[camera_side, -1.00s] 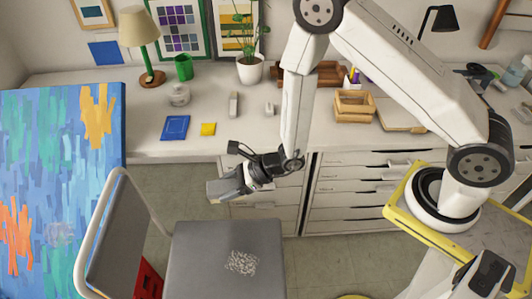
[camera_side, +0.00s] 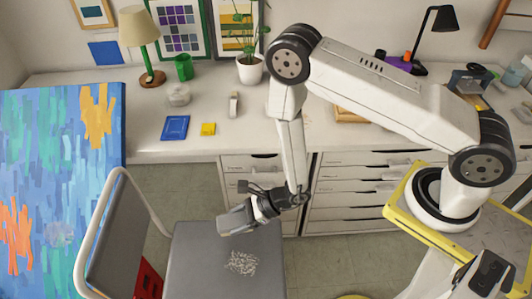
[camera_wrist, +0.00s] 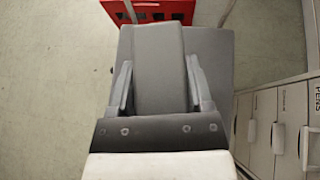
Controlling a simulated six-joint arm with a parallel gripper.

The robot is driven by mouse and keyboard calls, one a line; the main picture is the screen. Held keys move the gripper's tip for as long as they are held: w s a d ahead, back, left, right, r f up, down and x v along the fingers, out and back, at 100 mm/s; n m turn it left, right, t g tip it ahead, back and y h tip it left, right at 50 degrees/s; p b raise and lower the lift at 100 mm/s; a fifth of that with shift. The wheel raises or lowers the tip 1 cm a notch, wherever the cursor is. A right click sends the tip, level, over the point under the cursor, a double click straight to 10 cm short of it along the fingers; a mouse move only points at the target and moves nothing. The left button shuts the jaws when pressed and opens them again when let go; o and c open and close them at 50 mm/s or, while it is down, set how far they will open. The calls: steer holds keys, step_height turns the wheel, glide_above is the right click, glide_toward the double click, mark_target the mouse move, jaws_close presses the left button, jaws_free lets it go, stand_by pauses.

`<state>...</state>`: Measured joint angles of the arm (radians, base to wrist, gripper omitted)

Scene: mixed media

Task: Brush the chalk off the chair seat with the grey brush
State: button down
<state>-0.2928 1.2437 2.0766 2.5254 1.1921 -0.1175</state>
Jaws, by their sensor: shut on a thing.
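The chair seat (camera_side: 205,275) is flat and grey, at the bottom middle of the side view. A patch of white chalk scribble (camera_side: 243,262) lies on its right part. My gripper (camera_side: 248,214) is shut on the grey brush (camera_side: 232,223), above the far edge of the seat and just beyond the chalk. The brush looks clear of the seat, though the exact gap is hard to judge. In the wrist view the brush (camera_wrist: 158,70) sits between the two fingers and hides much of the seat (camera_wrist: 212,65); no chalk shows there.
The chair back (camera_side: 115,235) stands left of the seat, with a blue painted canvas (camera_side: 60,170) beyond it. A red crate (camera_wrist: 150,10) is on the floor past the seat. White drawers (camera_side: 345,190) and the desk (camera_side: 110,110) are behind my gripper.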

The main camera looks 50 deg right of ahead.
step_height(320, 180, down, 17)
steer(key=shift+r, duration=0.2)
stand_by(0.3)
steer(key=shift+f, duration=0.1)
glide_above(246, 274)
steer(key=shift+f, duration=5.65)
steer(key=shift+w+d, duration=0.75)
steer(key=shift+w, duration=0.35)
steer(key=shift+w+d, duration=0.75)
steer(key=shift+w, duration=0.3)
steer(key=shift+w+d, duration=0.75)
steer(key=shift+w, duration=0.35)
steer(key=shift+f, duration=0.75)
steer(key=shift+s+a, duration=0.1)
steer(key=shift+s, duration=0.05)
steer(key=shift+s+a, duration=0.7)
steer(key=shift+s, duration=0.3)
steer(key=shift+s+a, duration=0.7)
steer(key=shift+s, duration=0.35)
steer(key=shift+s+a, duration=0.7)
steer(key=shift+s, duration=0.3)
